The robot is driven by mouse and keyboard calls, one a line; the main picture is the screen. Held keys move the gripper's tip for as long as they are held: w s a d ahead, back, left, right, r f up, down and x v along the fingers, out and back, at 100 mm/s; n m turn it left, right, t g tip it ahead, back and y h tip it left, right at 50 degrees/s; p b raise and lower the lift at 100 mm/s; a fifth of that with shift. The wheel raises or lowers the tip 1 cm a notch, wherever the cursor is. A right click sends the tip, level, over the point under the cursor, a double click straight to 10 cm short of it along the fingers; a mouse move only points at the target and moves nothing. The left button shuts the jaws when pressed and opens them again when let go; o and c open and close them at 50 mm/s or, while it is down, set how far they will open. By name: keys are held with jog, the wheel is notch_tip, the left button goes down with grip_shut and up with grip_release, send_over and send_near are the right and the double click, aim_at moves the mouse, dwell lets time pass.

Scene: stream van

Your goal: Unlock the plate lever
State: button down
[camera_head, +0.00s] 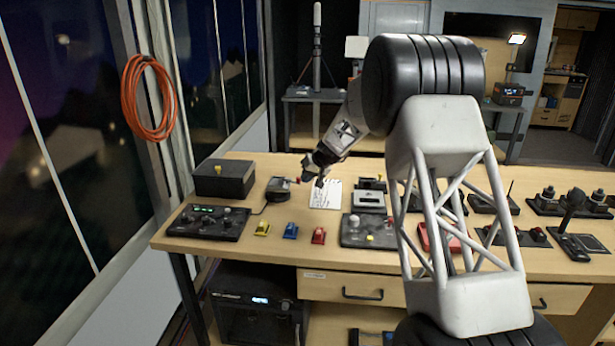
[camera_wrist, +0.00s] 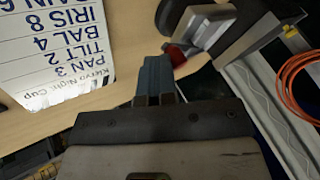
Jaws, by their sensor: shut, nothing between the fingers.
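A small dark device (camera_head: 277,189) with a red-tipped part (camera_head: 296,181) on its right side sits at the back left of the desk; it looks like the plate lever, though I cannot be sure. In the wrist view a red knob (camera_wrist: 176,55) shows beside a grey metal plate (camera_wrist: 212,24), just beyond my fingertips. My gripper (camera_head: 312,176) is shut and empty, above the desk to the right of the device. Its fingers (camera_wrist: 154,75) are together in the wrist view. I cannot tell whether they touch the red knob.
A printed white sheet (camera_head: 325,195) lies on the desk near my gripper. A black box (camera_head: 224,179), a control panel (camera_head: 208,222) and yellow, blue and red blocks (camera_head: 290,231) stand around the device. An orange cable coil (camera_head: 149,98) hangs on the wall at left.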

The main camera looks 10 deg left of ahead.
jog(key=shift+s+a+m+t+h, duration=0.45)
jog(key=shift+s+m+t, duration=0.15)
jog(key=shift+m, duration=0.55)
jog(key=shift+s+a+m+t+h, duration=0.45)
jog(key=shift+s+m, duration=0.3)
jog(key=shift+m, duration=0.35)
jog(key=shift+s+a+m+t+h, duration=0.4)
jog(key=shift+s+m+t, duration=0.2)
jog(key=shift+m, duration=0.55)
jog(key=shift+s+a, duration=0.2)
jog(key=shift+w, duration=0.2)
jog(key=shift+w+a, duration=0.1)
jog(key=shift+w, duration=0.4)
jog(key=shift+w, duration=0.1)
